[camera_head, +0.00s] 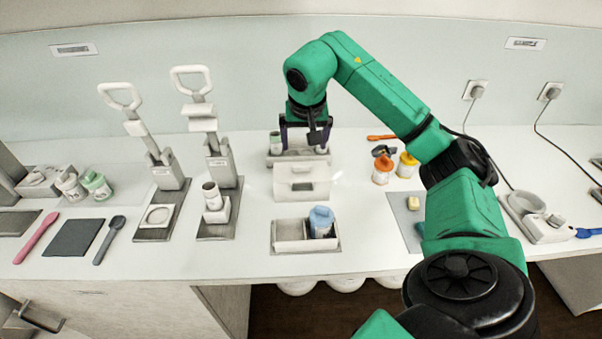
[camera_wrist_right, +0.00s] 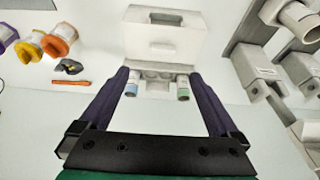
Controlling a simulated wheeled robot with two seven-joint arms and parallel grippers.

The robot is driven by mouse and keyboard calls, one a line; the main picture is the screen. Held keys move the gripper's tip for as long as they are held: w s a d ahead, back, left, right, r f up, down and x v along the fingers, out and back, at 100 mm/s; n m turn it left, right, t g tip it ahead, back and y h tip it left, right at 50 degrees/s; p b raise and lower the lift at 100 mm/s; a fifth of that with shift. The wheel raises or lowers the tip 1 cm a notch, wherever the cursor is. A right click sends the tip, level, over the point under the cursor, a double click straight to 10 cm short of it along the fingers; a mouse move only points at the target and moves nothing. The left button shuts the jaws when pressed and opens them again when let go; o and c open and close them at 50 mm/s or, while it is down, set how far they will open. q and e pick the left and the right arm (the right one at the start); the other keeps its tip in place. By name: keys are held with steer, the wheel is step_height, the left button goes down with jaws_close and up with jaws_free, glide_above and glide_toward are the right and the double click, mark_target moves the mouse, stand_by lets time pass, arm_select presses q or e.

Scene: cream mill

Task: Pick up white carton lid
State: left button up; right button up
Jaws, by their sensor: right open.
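A white box-like carton (camera_head: 302,177) stands in the middle of the counter. In the right wrist view the white carton (camera_wrist_right: 165,35) shows at the top centre, with a slot in its near face. I cannot clearly tell its lid from its body. My right gripper (camera_head: 304,142) is open and points down behind the carton, over a small rack (camera_head: 270,160). In the wrist view its dark fingers (camera_wrist_right: 159,77) are spread wide, with a blue-marked vial (camera_wrist_right: 131,88) and a green-marked vial (camera_wrist_right: 183,88) showing between them. Nothing is held. My left gripper is out of view.
A tray (camera_head: 290,247) with a blue-capped bottle (camera_head: 321,221) stands in front. Two lever presses (camera_head: 165,170) (camera_head: 217,160) stand to the left. Orange (camera_head: 382,169) and yellow (camera_head: 407,165) bottles stand to the right. Bare counter lies between the carton and these bottles.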

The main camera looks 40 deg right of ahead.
steer(key=p, duration=0.1)
glide_toward(301, 166)
steer(key=x, duration=0.2)
steer(key=shift+s+d+f, duration=0.1)
steer(key=shift+d+f, duration=0.1)
steer(key=shift+f, duration=0.2)
steer(key=p+x, duration=0.1)
steer(key=x, duration=0.1)
steer(key=p+x, duration=0.1)
steer(key=x, duration=0.2)
steer(key=shift+w+f+p, duration=0.2)
steer(key=shift+w+p, duration=0.1)
steer(key=shift+p, duration=0.1)
steer(key=shift+f, duration=0.2)
steer(key=shift+c, duration=0.9)
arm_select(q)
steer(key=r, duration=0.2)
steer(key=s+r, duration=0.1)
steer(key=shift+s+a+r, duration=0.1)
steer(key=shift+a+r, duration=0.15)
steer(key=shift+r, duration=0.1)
arm_select(e)
jaws_close()
